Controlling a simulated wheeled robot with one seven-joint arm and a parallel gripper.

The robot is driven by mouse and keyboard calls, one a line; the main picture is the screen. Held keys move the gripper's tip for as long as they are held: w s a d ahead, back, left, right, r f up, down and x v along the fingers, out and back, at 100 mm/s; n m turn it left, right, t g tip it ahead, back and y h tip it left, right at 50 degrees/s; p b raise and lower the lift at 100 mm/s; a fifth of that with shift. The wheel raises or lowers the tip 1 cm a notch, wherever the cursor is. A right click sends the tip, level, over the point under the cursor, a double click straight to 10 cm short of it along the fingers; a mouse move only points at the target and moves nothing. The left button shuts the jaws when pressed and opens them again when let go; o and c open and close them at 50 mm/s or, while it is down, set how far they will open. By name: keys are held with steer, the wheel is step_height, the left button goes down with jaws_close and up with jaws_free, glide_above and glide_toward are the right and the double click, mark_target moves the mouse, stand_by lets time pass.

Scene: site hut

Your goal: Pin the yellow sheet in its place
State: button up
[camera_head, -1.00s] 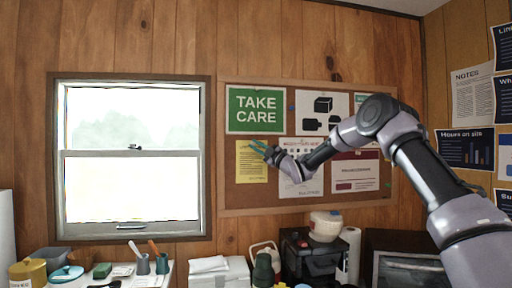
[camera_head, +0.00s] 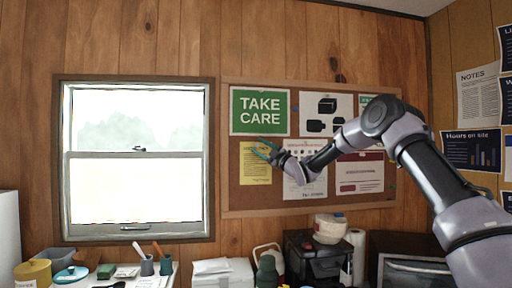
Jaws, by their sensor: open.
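The yellow sheet (camera_head: 255,166) is upright on the cork board (camera_head: 232,192), just below the green "TAKE CARE" sign. My gripper (camera_head: 263,150), with teal fingertips, is in front of the sheet's upper right part and points left. Its fingers are apart, and I see nothing held between them. Part of the sheet's top right is hidden behind the fingers. At this size I cannot tell whether a pin is in the sheet, or whether the fingertips touch it.
The "TAKE CARE" sign (camera_head: 260,110) hangs above the sheet. A white sheet (camera_head: 305,186) and a red-topped notice (camera_head: 360,177) hang to the right, partly behind my arm. A window (camera_head: 135,160) is at left.

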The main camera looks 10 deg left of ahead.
steer(key=v, duration=1.1)
steer(key=s+d+r+m+t+h, duration=0.1)
steer(key=s+d+r+m+h, duration=0.1)
steer(key=s+d+m+h, duration=0.6)
steer(key=s+d+r+m+h, duration=0.2)
steer(key=s+d+m+h, duration=0.5)
steer(key=d, duration=0.4)
steer(key=s+d+f+m+g, duration=0.2)
steer(key=s+f+m, duration=0.1)
steer(key=s, duration=0.7)
steer(key=s+d+f+m+g+h, duration=0.1)
steer(key=s+m, duration=0.4)
steer(key=s, duration=0.5)
steer(key=s+d+f+m+g, duration=0.3)
steer(key=s+f+m+g, duration=0.1)
steer(key=s, duration=0.6)
steer(key=shift+d+f+m+h, duration=0.15)
steer(key=shift+f+m+h, duration=0.15)
steer(key=shift+m, duration=0.1)
